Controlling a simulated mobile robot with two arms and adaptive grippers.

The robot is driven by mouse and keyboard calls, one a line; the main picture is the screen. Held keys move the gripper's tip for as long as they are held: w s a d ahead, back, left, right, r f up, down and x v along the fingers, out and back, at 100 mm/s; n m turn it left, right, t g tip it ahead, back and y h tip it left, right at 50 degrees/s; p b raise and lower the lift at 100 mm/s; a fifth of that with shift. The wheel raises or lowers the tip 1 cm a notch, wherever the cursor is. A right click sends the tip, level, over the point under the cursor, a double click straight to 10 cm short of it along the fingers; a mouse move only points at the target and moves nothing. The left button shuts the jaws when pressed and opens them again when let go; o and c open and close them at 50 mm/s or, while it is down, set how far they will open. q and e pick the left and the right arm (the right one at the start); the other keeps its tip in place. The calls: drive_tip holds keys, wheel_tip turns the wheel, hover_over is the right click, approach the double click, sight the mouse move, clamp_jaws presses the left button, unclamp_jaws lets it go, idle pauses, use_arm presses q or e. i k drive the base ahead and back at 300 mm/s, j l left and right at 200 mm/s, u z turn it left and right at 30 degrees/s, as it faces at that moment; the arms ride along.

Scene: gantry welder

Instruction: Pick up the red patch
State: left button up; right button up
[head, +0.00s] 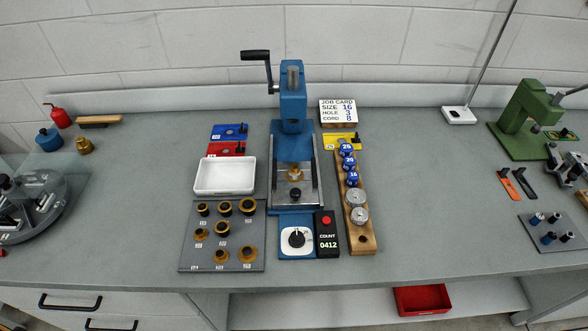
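A flat red piece (226,149), the only patch-like red thing I see, lies on the grey bench left of the blue press. It has a dark round mark near its middle and a small black part at its right end. It lies just behind the white tray (225,190), whose back edge seems to hide its front edge. A similar blue piece (229,132) lies right behind it. Neither of my grippers shows in the head view.
The blue lever press (293,120) stands right of the red piece. A plate of brass-coloured rings (222,260) lies in front of the tray. A yellow piece (342,141) and a wooden rack (360,238) are right of the press.

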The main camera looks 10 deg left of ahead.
sight(236, 149)
drive_tip(key=k+j+z, duration=0.2)
drive_tip(key=j, duration=0.15)
drive_tip(key=j+z, duration=0.25)
drive_tip(key=k+j+z, duration=0.2)
drive_tip(key=j, duration=0.15)
